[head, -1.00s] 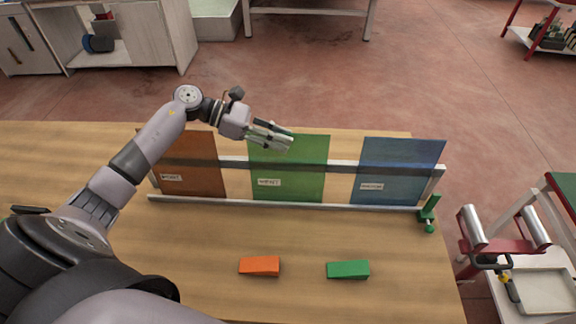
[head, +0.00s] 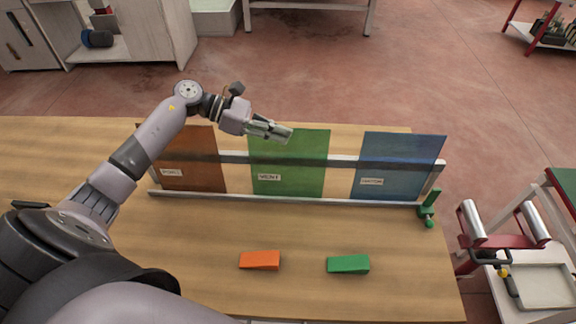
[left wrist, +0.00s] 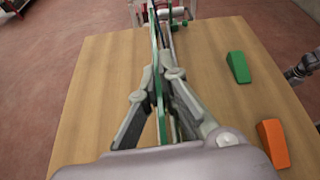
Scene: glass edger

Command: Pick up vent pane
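The vent pane is the green pane (head: 290,172), upright in the middle of the rack with a small white label that seems to read VENT. Its thin green edge shows in the left wrist view (left wrist: 159,90). My left gripper (head: 282,133) is at the pane's top edge, its fingers on either side of the glass. In the left wrist view the fingers (left wrist: 162,76) close in on the pane from both sides and look shut on it. The pane's lower edge is still at the rack's bottom rail.
A brown pane (head: 192,145) stands left of it and a blue pane (head: 400,155) right, in the same rack (head: 335,203). A green clamp (head: 428,210) is at the rack's right end. An orange wedge (head: 260,260) and a green wedge (head: 348,264) lie on the wooden table (head: 210,235).

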